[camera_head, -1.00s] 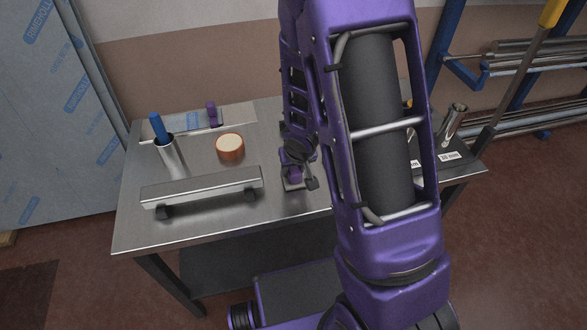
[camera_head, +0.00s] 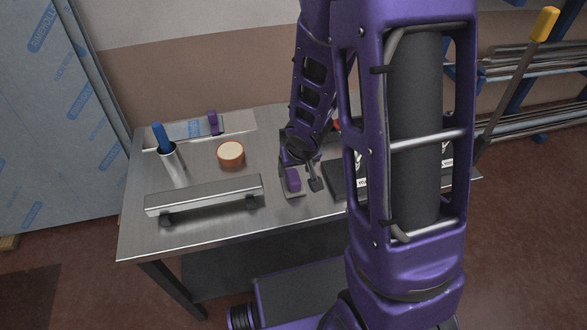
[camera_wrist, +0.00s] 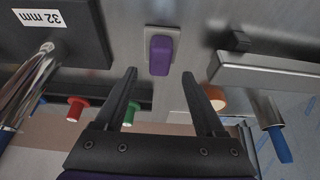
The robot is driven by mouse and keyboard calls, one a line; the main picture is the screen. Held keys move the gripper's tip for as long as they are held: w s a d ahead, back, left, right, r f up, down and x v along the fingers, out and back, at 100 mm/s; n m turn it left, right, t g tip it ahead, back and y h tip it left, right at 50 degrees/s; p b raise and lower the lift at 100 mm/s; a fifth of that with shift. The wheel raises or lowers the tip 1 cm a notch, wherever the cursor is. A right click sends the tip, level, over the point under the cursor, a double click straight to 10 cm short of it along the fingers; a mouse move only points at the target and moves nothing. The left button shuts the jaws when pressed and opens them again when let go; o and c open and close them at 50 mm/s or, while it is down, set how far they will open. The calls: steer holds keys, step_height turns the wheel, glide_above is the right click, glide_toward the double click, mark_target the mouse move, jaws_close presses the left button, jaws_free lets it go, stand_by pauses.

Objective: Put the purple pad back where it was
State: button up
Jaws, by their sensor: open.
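A purple pad (camera_head: 293,180) stands on a small grey square plate near the front middle of the metal table (camera_head: 135,230). In the wrist view the pad (camera_wrist: 159,52) is upper centre on its plate, ahead of my fingertips. My gripper (camera_wrist: 159,76) is open, its two black fingers spread to either side of the pad's line, with nothing held. I cannot tell whether the fingers reach the pad. In the head view my gripper (camera_head: 301,178) is low by the pad and partly hides its surroundings. A second purple piece (camera_head: 213,122) stands on a shiny flat strip at the back.
A steel bar (camera_head: 205,193) on dark feet lies left of the pad. A blue-handled tool stands in a metal cup (camera_head: 173,165). A round orange-rimmed container (camera_head: 231,153) is behind. A black block (camera_wrist: 70,38) labelled 32 mm holds shiny tubes. Red (camera_wrist: 76,108) and green (camera_wrist: 130,112) pieces lie beyond.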

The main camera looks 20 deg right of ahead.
steer(key=p+v, duration=0.2)
steer(key=v, duration=0.3)
steer(key=shift+r, duration=0.2)
